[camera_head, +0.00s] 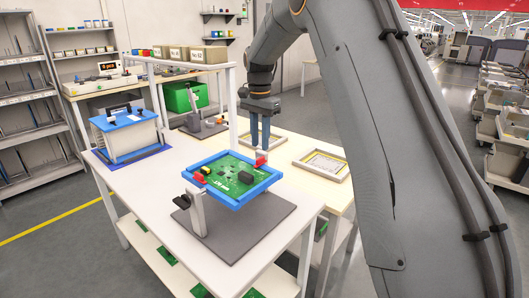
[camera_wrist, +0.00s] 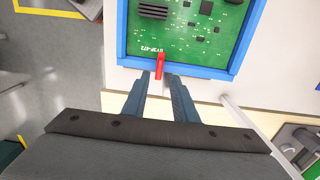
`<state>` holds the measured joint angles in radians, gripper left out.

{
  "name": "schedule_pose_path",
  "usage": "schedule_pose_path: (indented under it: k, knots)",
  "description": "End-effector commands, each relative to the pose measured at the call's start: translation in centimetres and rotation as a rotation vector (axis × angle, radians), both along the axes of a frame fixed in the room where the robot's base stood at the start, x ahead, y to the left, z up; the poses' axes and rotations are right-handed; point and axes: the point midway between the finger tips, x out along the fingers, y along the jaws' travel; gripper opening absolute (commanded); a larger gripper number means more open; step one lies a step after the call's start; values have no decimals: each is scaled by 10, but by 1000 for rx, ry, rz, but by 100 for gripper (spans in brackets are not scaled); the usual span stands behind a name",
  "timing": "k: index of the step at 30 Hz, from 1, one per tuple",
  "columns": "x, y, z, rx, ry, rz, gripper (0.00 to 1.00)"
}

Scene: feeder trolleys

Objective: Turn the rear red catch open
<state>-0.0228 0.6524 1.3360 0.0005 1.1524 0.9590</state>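A blue frame (camera_head: 238,204) holds a green circuit board (camera_head: 228,176), tilted on a grey stand. The rear red catch (camera_head: 260,160) is at the frame's far edge. In the wrist view this red catch (camera_wrist: 160,63) lies across the blue rim, its far end over the board's edge. A second red catch (camera_head: 199,178) is at the frame's left side. My gripper (camera_head: 260,147) points down over the rear catch. In the wrist view my gripper (camera_wrist: 158,82) has its two fingers apart, with the catch's near end between or just past the tips; contact cannot be told.
The white table (camera_head: 150,181) carries the stand on a dark grey base plate (camera_head: 262,232). A blue-topped box (camera_head: 128,139) stands at the left. Two flat trays lie behind, one at the right (camera_head: 321,166). A shelf post (camera_head: 232,105) rises near my gripper.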

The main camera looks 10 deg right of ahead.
Motion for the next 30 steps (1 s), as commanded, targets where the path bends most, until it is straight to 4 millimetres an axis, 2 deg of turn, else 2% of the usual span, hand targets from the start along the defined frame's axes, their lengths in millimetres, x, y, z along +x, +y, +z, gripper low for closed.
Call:
schedule_pose_path:
  k: [6, 9, 13, 21, 26, 29, 30]
  knots:
    - [-1, 0, -33, 0, 4, 1, 26]
    - [-1, -1, -43, 0, 2, 0, 26]
    - [-1, -1, -51, 0, 1, 0, 26]
    - [0, -2, -52, 0, 0, -1, 26]
    - [-1, -2, -52, 0, 0, -1, 0]
    - [0, -2, -52, 0, 0, -1, 0]
    - [0, -17, -52, 1, -1, -5, 0]
